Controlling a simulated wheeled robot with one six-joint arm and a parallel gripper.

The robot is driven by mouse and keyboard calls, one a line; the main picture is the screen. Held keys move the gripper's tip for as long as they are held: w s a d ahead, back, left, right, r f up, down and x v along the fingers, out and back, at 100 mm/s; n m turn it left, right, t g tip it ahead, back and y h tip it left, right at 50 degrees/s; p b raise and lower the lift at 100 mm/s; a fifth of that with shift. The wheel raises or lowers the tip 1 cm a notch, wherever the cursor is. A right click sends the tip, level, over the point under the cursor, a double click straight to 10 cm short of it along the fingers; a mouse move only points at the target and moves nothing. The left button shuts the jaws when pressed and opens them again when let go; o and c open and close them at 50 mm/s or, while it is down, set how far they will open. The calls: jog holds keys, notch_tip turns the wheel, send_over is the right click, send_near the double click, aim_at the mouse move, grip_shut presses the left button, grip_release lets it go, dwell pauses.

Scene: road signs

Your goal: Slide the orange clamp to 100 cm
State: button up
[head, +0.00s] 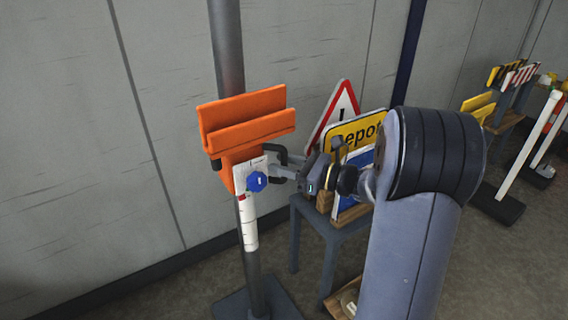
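The orange clamp (243,118) sits on an upright grey pole (228,50), with a slotted orange holder on top. A white plate and a blue knob (257,182) are on its front. A dark handle (281,150) sticks out at its right side. A white scale strip (249,228) with a red mark near its top runs down the pole below the clamp; its numbers are too small to read. My gripper (282,171) reaches in from the right, with its fingers at the handle beside the blue knob. Whether the fingers are closed on the handle is unclear.
Behind my arm, a small grey table (322,226) bears a red-edged triangular sign (343,101), a yellow sign (352,132) and a blue sign. The pole stands on a dark base (285,301). More signs and posts stand at the right. A wall is close behind.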

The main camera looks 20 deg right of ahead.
jog(key=shift+d, duration=0.1)
jog(key=v, duration=1)
jog(key=shift+s+d+p, duration=0.2)
jog(key=shift+s+p, duration=0.1)
jog(key=shift+p, duration=0.1)
jog(key=x, duration=0.3)
jog(key=b+x, duration=0.1)
jog(key=x, duration=0.7)
jog(key=shift+f, duration=0.4)
jog(key=shift+d+f+b, duration=0.1)
jog(key=shift+f+b, duration=0.5)
jog(key=shift+b, duration=0.05)
jog(key=shift+r, duration=0.1)
